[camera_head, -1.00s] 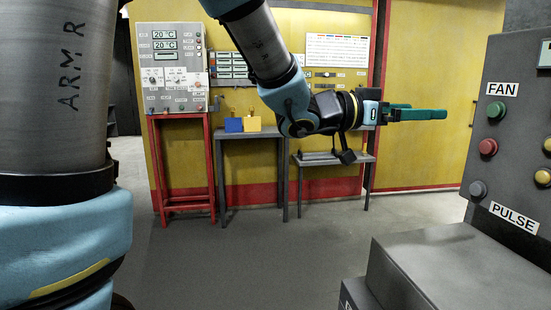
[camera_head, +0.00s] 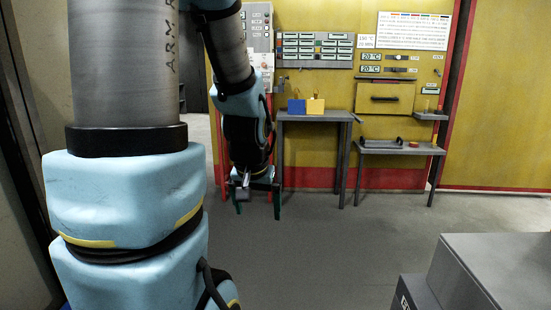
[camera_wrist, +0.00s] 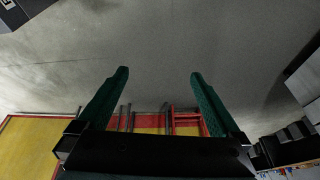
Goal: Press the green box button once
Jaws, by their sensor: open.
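No green box button can be made out in either current view. The dark box with the FAN and PULSE buttons is outside both pictures. My gripper (camera_head: 257,208) hangs pointing down left of centre in the head view, over open floor. Its two green fingers are spread with nothing between them. The wrist view shows the same open gripper (camera_wrist: 158,75), with floor beyond the fingertips.
A low grey block (camera_head: 500,262) stands at the lower right. A grey table (camera_head: 345,116) bears a blue and a yellow item. A lower bench (camera_head: 400,150) stands right of it, below a yellow wall with panels (camera_head: 318,50). The middle floor is clear.

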